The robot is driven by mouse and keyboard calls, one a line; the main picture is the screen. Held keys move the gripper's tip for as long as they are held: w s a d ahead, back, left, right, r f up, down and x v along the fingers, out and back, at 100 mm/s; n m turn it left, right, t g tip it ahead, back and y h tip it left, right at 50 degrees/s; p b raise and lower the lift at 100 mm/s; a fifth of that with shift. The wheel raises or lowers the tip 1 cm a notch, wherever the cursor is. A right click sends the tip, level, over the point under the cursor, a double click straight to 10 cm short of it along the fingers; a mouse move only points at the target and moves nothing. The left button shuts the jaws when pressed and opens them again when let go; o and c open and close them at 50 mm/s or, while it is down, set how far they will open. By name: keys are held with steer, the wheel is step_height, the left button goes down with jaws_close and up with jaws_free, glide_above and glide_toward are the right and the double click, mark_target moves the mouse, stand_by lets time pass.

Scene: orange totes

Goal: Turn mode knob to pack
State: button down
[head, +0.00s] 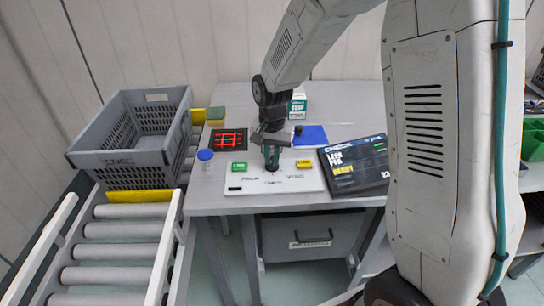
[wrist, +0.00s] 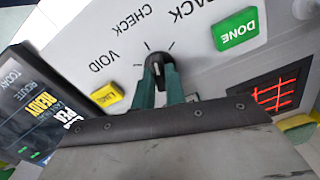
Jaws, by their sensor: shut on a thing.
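The white control panel (head: 290,182) lies flat on the table in the head view, and it also shows in the wrist view (wrist: 215,75). Its black mode knob (wrist: 158,66) has a pale pointer line and stands among printed ticks and the words VOID, CHECK and PACK. The pointer looks turned roughly toward CHECK, but its exact angle is hard to tell. My gripper (head: 271,166) points down at the panel. In the wrist view its green fingers (wrist: 160,77) are shut on the knob, one on each side.
A green DONE button (head: 239,167) and a yellow button (head: 304,164) flank the knob. A grey crate (head: 125,175) sits on the roller conveyor.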

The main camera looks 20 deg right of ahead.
mark_target(272, 159)
steer(key=m, duration=0.4)
steer(key=shift+m, duration=2.2)
steer(key=c, duration=1.4)
jaws_free()
steer(key=shift+c, duration=0.2)
step_height(272, 159, up, 8)
steer(key=shift+f, duration=0.1)
